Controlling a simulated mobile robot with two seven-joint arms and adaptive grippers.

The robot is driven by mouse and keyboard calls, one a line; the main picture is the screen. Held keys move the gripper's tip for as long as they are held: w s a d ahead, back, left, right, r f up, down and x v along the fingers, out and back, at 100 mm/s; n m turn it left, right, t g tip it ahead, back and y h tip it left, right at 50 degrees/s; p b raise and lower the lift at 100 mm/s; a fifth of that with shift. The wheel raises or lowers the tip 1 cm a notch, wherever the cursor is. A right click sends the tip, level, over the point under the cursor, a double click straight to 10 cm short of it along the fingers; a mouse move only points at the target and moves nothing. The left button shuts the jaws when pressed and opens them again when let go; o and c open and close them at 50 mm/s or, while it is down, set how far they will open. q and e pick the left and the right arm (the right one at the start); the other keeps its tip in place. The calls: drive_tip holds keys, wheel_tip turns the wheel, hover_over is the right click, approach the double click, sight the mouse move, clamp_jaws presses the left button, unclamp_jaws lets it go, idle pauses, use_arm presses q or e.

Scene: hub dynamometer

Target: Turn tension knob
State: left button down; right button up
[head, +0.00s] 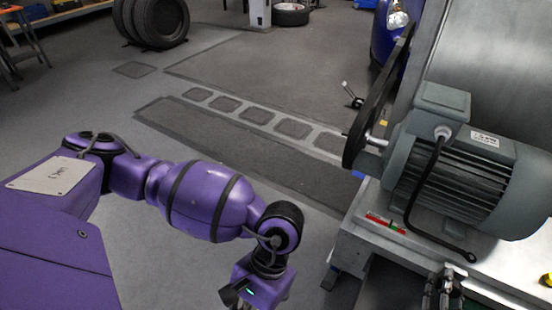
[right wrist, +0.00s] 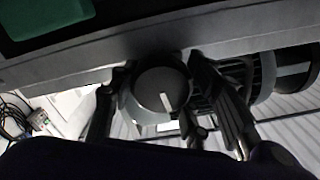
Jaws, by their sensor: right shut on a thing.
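The tension knob (right wrist: 163,92) is a round dark grey knob with a white pointer line, just below a panel edge in the right wrist view. The line runs nearly up and down. My right gripper (right wrist: 168,112) is shut on the knob, with dark fingers at its left and right sides. In the head view, dark parts of my right gripper (head: 442,291) show at the bottom right edge, and the knob cannot be made out there. My left arm comes in from the left, and its gripper fingers are beyond the bottom edge.
A grey motor (head: 460,165) with a black cable stands on a metal bench (head: 365,250) at the right. A dark belt wheel (head: 372,115) is at its left. Tyres (head: 151,20) stand at the back. The floor between is mostly clear.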

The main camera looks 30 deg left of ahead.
sight(456, 285)
use_arm(q)
drive_tip(key=shift+w, duration=0.1)
use_arm(e)
drive_tip(key=shift+d+m, duration=0.2)
drive_tip(key=shift+m, duration=0.4)
use_arm(q)
drive_tip(key=shift+d, duration=0.1)
use_arm(e)
drive_tip(key=o, duration=1.1)
drive_tip(key=shift+f, duration=0.1)
drive_tip(key=shift+a, duration=0.1)
drive_tip(key=shift+r, duration=0.25)
wheel_tip(456, 285, up, 10)
drive_tip(key=shift+f, duration=0.25)
